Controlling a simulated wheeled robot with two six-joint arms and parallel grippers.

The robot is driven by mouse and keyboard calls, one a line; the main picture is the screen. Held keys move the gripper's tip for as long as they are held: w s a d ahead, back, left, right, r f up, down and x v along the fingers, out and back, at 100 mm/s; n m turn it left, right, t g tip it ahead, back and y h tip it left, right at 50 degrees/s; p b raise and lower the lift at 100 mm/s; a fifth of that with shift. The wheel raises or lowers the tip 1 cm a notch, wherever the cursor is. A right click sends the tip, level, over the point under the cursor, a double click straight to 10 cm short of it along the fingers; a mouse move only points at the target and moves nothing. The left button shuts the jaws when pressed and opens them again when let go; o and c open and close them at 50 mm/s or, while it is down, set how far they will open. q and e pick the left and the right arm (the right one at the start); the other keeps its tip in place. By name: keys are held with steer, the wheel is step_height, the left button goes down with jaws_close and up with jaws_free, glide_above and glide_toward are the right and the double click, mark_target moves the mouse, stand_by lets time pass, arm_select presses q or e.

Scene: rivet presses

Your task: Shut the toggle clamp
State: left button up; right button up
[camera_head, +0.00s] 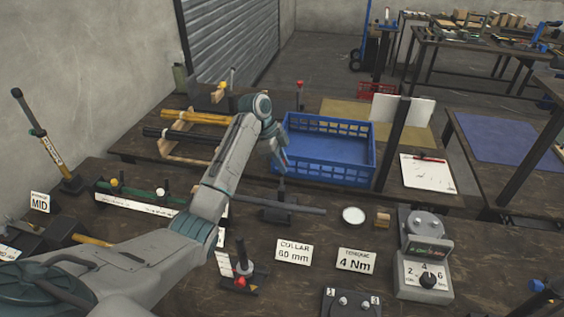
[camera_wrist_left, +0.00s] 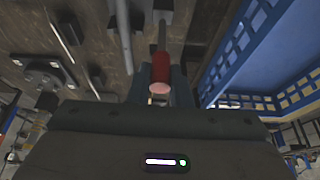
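The toggle clamp (camera_head: 275,213) stands on the near bench in the head view, a dark base with a long grey bar running out to the right. Its lever rises upward to my left gripper (camera_head: 281,160), which hides the top. In the left wrist view the lever's red grip (camera_wrist_left: 160,73) sits between the two fingers of my left gripper (camera_wrist_left: 161,90). The fingers lie close along both sides of the grip and appear shut on it. My right gripper is not in view.
A blue crate (camera_head: 330,150) stands just behind and right of my left gripper. A small red-knobbed fixture (camera_head: 243,272), a collar card (camera_head: 293,252), a torque card (camera_head: 356,260) and a dial unit (camera_head: 425,255) stand in front.

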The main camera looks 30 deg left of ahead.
arm_select(q)
jaws_close()
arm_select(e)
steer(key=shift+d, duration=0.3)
